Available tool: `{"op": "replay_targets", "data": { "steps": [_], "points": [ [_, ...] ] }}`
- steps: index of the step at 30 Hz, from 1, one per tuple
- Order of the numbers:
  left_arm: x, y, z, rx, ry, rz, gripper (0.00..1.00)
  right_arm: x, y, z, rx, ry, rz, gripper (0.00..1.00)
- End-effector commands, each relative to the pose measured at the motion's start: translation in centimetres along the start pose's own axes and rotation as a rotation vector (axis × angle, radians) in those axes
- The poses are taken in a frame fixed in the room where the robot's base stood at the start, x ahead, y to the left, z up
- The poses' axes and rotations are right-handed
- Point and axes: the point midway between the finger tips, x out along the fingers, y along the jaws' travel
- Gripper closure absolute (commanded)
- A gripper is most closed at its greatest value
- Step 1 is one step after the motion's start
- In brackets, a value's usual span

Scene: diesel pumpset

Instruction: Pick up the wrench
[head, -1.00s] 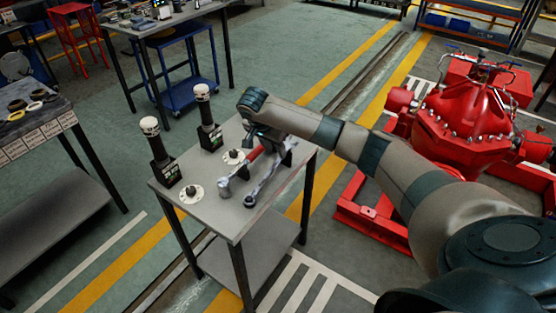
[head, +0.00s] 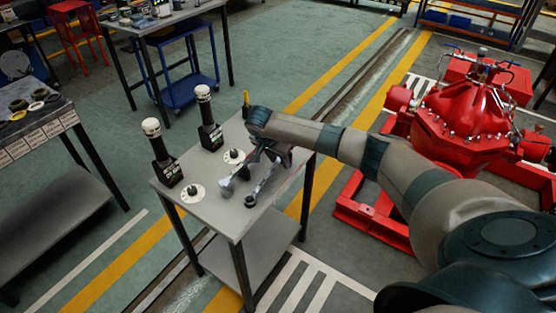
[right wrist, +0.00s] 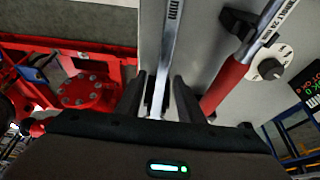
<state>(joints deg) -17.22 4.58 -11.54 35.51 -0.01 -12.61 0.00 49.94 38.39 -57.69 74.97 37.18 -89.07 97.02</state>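A long silver wrench (head: 264,187) lies on the small grey table (head: 212,222), its ring end toward the table's front edge. My right gripper (head: 272,162) is low over the table at the far part of the silver wrench. In the right wrist view its fingers (right wrist: 157,90) are apart, with the silver wrench's shaft (right wrist: 170,50) between them and gaps showing. My wrist hides the far ends of both tools in the head view. My left gripper is not in view.
Two dark white-topped devices, one in front (head: 162,155) and one behind (head: 208,122), stand on the table's left side near two white discs (head: 192,193). A yellow item (head: 245,98) stands at the back. A red pump (head: 460,130) is on the right.

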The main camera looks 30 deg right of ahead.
Motion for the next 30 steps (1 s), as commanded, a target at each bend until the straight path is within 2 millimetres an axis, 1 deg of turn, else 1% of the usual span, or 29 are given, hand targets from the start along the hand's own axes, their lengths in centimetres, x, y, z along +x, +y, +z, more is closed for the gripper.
{"op": "replay_targets", "data": {
  "steps": [13, 14, 15, 18, 30],
  "points": [
    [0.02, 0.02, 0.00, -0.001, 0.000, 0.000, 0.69, 0.06, -0.01, 0.01, 0.000, 0.000, 0.000, 0.65],
    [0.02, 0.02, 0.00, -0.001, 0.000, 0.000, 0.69, 0.06, -0.01, 0.01, 0.000, 0.000, 0.000, 0.70],
    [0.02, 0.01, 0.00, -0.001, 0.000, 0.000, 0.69, 0.06, -0.01, 0.01, 0.000, 0.000, 0.000, 0.80],
    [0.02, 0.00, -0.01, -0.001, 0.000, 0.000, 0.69, 0.05, -0.01, 0.01, 0.000, 0.000, 0.000, 1.00],
    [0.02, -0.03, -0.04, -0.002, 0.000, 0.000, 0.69, 0.04, -0.01, -0.01, 0.000, 0.000, 0.000, 1.00]
  ]
}}
